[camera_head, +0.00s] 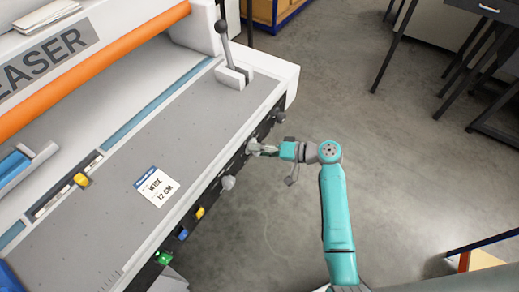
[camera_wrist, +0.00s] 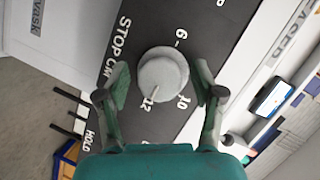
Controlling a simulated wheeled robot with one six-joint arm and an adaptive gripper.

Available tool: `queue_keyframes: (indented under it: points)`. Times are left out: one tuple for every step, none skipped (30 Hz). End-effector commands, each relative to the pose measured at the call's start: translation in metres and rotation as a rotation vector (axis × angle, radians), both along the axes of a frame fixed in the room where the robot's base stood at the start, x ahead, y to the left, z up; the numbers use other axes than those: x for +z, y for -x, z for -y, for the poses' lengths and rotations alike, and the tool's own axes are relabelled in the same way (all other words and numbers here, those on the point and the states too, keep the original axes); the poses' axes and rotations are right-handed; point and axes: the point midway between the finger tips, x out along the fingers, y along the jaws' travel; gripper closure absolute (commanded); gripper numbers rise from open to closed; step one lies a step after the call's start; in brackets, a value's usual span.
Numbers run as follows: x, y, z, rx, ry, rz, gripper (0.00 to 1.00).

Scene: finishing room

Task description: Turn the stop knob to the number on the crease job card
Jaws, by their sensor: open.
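The stop knob (camera_wrist: 163,75) is a round grey knob on a dark panel marked "STOP CM" in the wrist view. Its light pointer line points toward the 12; 6 and 10 also show around it. My gripper (camera_wrist: 161,84) is open, with one finger on each side of the knob and a gap showing on both sides. In the head view my gripper (camera_head: 262,150) is at the machine's front panel and partly hides the knob there. A white job card (camera_head: 157,186) lies on the machine's grey bed; it reads "12 CM" under a word that looks like "WIDE".
Another grey knob (camera_head: 228,182) and yellow (camera_head: 201,212), blue (camera_head: 183,234) and green (camera_head: 163,257) controls line the same front panel. A dark knob (camera_head: 279,117) is beyond my gripper. A lever (camera_head: 225,45) stands on the bed's far end. The floor (camera_head: 270,220) beside the machine is clear.

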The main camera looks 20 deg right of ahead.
Motion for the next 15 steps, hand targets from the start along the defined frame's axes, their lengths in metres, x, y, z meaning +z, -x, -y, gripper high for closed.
queue_keyframes:
  points:
    - [0.000, 0.000, 0.000, 0.000, 0.000, 0.000, 0.33]
    - [0.000, 0.000, 0.000, 0.000, 0.000, 0.000, 0.33]
    - [0.000, 0.001, 0.000, 0.000, 0.000, 0.000, 0.33]
    - [0.000, 0.001, 0.001, 0.000, 0.000, 0.000, 0.33]
    - [0.001, 0.002, 0.003, 0.000, 0.000, 0.000, 0.33]
    - [0.002, 0.004, 0.005, -0.001, 0.000, 0.000, 0.33]
    - [0.002, 0.005, 0.007, -0.001, 0.000, 0.000, 0.33]
    - [0.003, 0.007, 0.011, -0.001, -0.001, 0.000, 0.33]
    - [0.004, 0.011, 0.015, -0.003, 0.000, 0.001, 0.33]
    - [0.006, 0.014, 0.019, -0.003, 0.000, 0.001, 0.33]
    - [0.007, 0.017, 0.024, -0.003, 0.001, 0.000, 0.33]
    - [0.009, 0.021, 0.030, -0.005, 0.000, 0.000, 0.33]
    - [0.010, 0.025, 0.035, -0.004, 0.000, 0.000, 0.33]
    - [0.012, 0.028, 0.040, -0.005, 0.000, 0.000, 0.33]
    - [0.014, 0.033, 0.047, -0.004, 0.001, 0.001, 0.33]
